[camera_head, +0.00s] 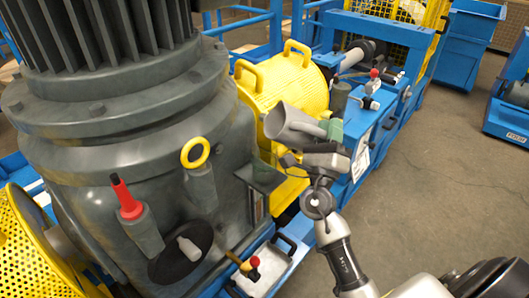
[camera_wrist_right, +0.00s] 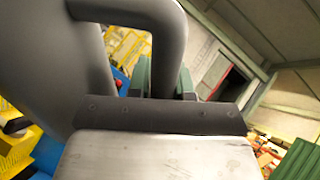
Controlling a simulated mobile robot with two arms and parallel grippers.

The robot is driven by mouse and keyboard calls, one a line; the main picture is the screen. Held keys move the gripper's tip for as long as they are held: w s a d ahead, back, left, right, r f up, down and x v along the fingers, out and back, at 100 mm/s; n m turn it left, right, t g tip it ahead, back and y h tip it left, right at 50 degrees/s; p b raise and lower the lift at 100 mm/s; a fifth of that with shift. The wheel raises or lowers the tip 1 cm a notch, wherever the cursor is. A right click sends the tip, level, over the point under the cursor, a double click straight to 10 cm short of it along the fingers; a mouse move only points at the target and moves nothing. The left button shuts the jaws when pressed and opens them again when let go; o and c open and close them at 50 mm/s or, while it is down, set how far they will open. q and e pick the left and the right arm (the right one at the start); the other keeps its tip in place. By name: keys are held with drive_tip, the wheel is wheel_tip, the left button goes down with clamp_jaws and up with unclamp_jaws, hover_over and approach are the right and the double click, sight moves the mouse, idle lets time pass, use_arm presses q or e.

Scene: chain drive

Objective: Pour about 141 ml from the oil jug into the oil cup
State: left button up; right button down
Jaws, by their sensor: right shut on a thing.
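The grey oil jug (camera_head: 290,124) is held up in the head view, tilted, with its wide end toward the left, in front of the yellow guard. My right gripper (camera_head: 331,130) is shut on its handle. In the right wrist view the jug (camera_wrist_right: 40,60) fills the upper left, and its handle (camera_wrist_right: 177,45) passes by the green fingers (camera_wrist_right: 163,80). No liquid stream shows. I cannot identify the oil cup for certain; a dark grey cylinder (camera_head: 340,97) stands just behind the gripper. My left gripper is not in view.
A large grey motor housing (camera_head: 130,120) fills the left, with a red-topped spout (camera_head: 127,200) and a yellow ring (camera_head: 195,153). The yellow guard (camera_head: 280,85) and blue machine frame (camera_head: 375,125) stand behind the jug. Open floor (camera_head: 440,180) lies at the right.

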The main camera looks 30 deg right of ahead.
drive_tip(key=r+n+t, duration=0.1)
drive_tip(key=r+n+t+y, duration=0.1)
drive_tip(key=n, duration=0.1)
drive_tip(key=shift+a+y, duration=0.3)
drive_tip(key=shift+a+r+n+t+y+b, duration=0.1)
drive_tip(key=shift+a+n+t+y+b, duration=0.15)
drive_tip(key=shift+n+t+y, duration=0.5)
drive_tip(key=shift+a+n+t+y+b, duration=0.2)
drive_tip(key=shift+n+t+y, duration=0.35)
drive_tip(key=shift+n, duration=0.4)
drive_tip(key=shift+w+a+r+n+t+y, duration=0.15)
drive_tip(key=shift+r+n+t+y, duration=0.15)
drive_tip(key=shift+n+t, duration=0.15)
drive_tip(key=shift+n, duration=0.25)
